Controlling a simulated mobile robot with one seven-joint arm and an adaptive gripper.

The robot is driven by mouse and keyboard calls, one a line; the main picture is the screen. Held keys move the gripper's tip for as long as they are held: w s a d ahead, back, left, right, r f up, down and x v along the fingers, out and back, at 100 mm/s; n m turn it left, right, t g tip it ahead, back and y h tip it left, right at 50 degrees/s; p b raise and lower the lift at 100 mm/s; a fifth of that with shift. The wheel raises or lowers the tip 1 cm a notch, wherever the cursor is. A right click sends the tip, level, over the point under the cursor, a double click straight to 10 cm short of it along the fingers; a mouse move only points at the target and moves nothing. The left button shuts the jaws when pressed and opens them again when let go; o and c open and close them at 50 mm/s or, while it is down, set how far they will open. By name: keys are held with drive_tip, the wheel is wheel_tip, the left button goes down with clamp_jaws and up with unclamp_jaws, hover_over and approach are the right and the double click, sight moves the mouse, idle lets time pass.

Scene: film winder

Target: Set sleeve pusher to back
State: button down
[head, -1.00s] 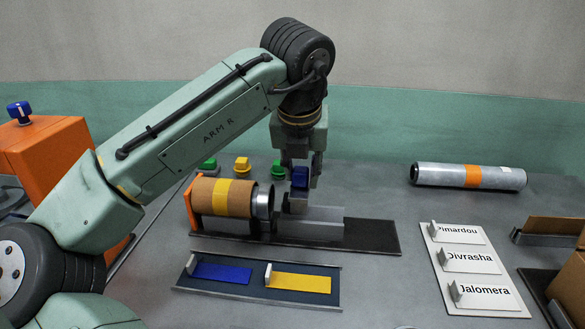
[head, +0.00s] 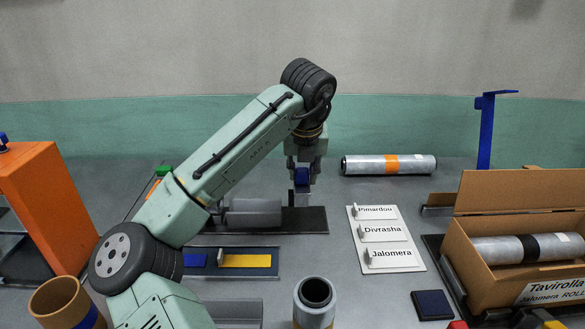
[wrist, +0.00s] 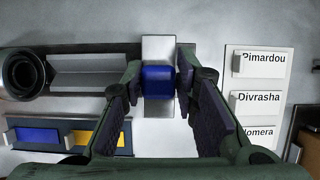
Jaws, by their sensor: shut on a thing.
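The sleeve pusher's blue grip (head: 302,177) stands on a light metal slide at the right part of a dark rail base (head: 316,219). My gripper (head: 303,172) is shut on this grip from above. In the wrist view the blue grip (wrist: 158,80) sits between the fingertips, over the pale metal slide (wrist: 158,47). A dark round ring (wrist: 22,72) shows at the cradle's left end. My arm hides the left part of the rail in the head view.
A tray with blue and yellow cards (head: 245,261) lies in front of the rail. A name-label board (head: 385,240), a film roll (head: 388,164) and an open carton (head: 520,205) are to the right. An orange housing (head: 45,205) stands left.

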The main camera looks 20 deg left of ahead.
drive_tip(key=shift+w+d, duration=0.2)
drive_tip(key=shift+d, duration=0.15)
drive_tip(key=c, duration=1.3)
unclamp_jaws()
drive_tip(key=shift+d, duration=0.1)
drive_tip(key=v, duration=1.2)
